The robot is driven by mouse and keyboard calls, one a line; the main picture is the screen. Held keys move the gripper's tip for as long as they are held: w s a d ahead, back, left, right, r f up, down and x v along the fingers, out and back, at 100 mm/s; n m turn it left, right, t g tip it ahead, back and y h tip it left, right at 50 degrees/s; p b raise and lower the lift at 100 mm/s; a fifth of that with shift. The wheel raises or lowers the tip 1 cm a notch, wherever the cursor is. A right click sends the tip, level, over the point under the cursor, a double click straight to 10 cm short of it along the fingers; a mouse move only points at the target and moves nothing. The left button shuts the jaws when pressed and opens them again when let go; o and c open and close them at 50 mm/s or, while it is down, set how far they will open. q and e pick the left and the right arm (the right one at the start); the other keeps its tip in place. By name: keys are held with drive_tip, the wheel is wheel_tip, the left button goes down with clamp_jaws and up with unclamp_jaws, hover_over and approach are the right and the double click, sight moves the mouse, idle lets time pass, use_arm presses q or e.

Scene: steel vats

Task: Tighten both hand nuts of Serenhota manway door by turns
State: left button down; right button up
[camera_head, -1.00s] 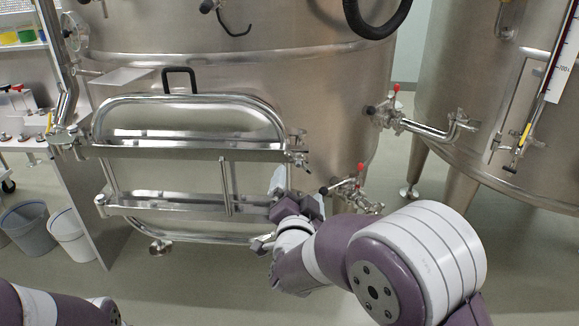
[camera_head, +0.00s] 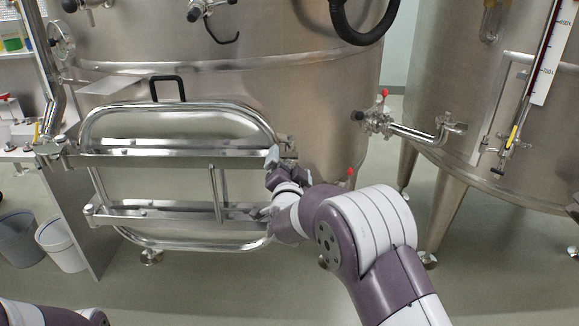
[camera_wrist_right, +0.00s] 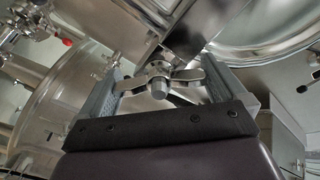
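The manway door (camera_head: 180,126) is an oval steel door on the front of the steel vat, lying flush in its frame as far as I can tell. Two horizontal bars cross it. The upper hand nut (camera_head: 289,151) is at the right end of the upper bar, partly hidden by my right gripper (camera_head: 273,160). The lower hand nut (camera_head: 262,213) is at the lower bar's right end, beside my wrist. In the right wrist view a winged hand nut (camera_wrist_right: 160,82) sits between my two open fingers, which stand apart from it on both sides. My left gripper is out of view.
A valve with a red knob (camera_head: 383,95) and a pipe stick out right of the door. A second vat (camera_head: 480,130) stands at the right. Two bins (camera_head: 62,240) and a side bench are at the left. The floor before the door is clear.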

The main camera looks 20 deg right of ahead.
drive_tip(key=c, duration=0.5)
drive_tip(key=shift+f+m+b, duration=0.15)
drive_tip(key=shift+m+b, duration=0.35)
drive_tip(key=shift+b, duration=0.35)
drive_tip(key=m+b, duration=0.9)
drive_tip(key=b, duration=0.3)
drive_tip(key=shift+f, duration=0.2)
drive_tip(key=shift+r+m+b, duration=0.1)
drive_tip(key=shift+m+b, duration=1.3)
drive_tip(key=shift+m, duration=0.4)
